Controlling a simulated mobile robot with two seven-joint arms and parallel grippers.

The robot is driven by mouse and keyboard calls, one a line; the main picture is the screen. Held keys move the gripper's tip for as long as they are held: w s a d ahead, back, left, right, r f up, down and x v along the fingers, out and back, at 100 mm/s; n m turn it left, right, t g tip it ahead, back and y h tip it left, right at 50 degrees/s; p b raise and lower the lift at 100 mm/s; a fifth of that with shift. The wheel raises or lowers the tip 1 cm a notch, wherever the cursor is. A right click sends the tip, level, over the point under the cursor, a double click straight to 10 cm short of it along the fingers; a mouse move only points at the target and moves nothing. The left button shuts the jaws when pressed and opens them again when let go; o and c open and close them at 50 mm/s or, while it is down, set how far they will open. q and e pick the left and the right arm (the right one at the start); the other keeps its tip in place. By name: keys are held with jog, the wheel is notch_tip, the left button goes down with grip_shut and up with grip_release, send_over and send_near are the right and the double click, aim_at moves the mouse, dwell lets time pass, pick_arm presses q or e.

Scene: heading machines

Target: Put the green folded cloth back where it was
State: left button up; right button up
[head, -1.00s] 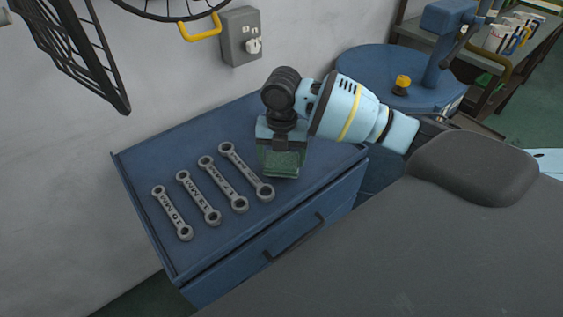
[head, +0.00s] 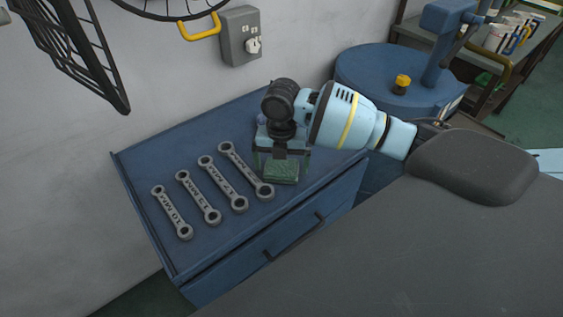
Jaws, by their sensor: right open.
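The green folded cloth (head: 281,172) lies on the blue cabinet top, to the right of the wrenches and near the front edge. My right gripper (head: 281,160) points down right over it, open, with one finger at each side of the cloth. I cannot tell whether the fingers touch it. The gripper body hides the back part of the cloth. My left gripper is not in view.
Several ring wrenches (head: 221,184) lie in a row on the blue cabinet top (head: 150,155). A grey switch box (head: 241,37) is on the wall behind. A blue round-topped stand (head: 365,75) is at the back right. The cabinet's back left is clear.

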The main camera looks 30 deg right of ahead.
aim_at(281, 167)
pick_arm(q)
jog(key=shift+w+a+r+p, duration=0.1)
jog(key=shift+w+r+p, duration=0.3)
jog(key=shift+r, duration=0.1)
pick_arm(e)
notch_tip(281, 167, up, 12)
dwell(0.4)
